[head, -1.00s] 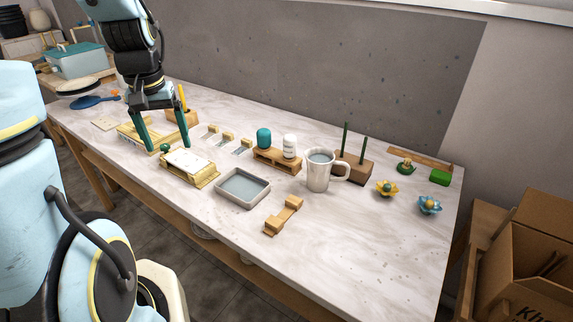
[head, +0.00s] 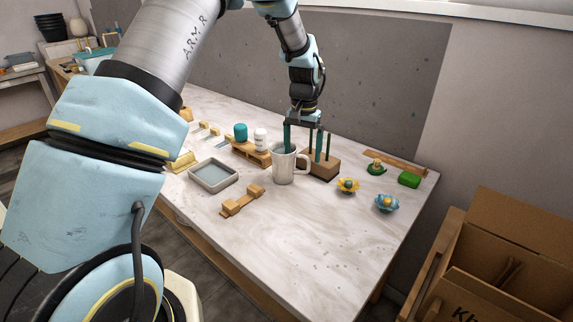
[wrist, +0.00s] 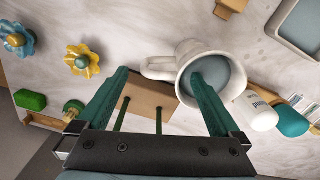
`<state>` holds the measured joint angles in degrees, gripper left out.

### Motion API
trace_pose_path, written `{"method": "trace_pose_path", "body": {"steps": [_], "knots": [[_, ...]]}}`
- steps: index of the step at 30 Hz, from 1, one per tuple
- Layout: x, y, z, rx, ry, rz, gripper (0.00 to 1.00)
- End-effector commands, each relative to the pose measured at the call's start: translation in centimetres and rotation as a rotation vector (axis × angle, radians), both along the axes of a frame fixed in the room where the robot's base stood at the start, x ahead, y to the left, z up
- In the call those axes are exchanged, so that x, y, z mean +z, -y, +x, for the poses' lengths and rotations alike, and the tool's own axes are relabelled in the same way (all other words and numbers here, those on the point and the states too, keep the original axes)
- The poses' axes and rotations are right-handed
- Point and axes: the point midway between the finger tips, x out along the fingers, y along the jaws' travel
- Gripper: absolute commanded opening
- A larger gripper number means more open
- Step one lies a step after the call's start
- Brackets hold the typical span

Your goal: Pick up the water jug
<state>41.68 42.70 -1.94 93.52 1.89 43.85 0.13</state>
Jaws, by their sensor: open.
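The water jug (head: 283,169) is a pale, mug-like vessel with grey-blue water inside, upright on the table. Its handle points right in the head view. In the wrist view the jug (wrist: 183,84) shows its round mouth, with the handle to the left. My gripper (head: 303,154) points down over the jug's handle side, open and empty. In the wrist view one finger of my gripper (wrist: 157,76) overlaps the jug's mouth and the other lies beyond the handle. I cannot tell how deep the first finger reaches.
A wooden block (head: 320,166) with dark green pegs stands close behind the handle. A wooden stand (head: 250,151) with a teal and a white bottle is to the left. A grey tray (head: 213,189) and wooden rest (head: 241,200) lie nearby. The front right tabletop is clear.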

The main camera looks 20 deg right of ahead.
Motion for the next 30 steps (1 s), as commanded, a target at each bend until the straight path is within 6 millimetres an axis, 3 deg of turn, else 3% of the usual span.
{"method": "trace_pose_path", "body": {"steps": [12,21,30], "knots": [[-4.7,-0.1,-0.2,0.001,-0.001,0.002,1.0],[-5.3,0.0,-0.1,0.001,0.001,0.0,1.0],[-5.3,0.0,-0.1,0.0,0.001,-0.001,0.66]]}}
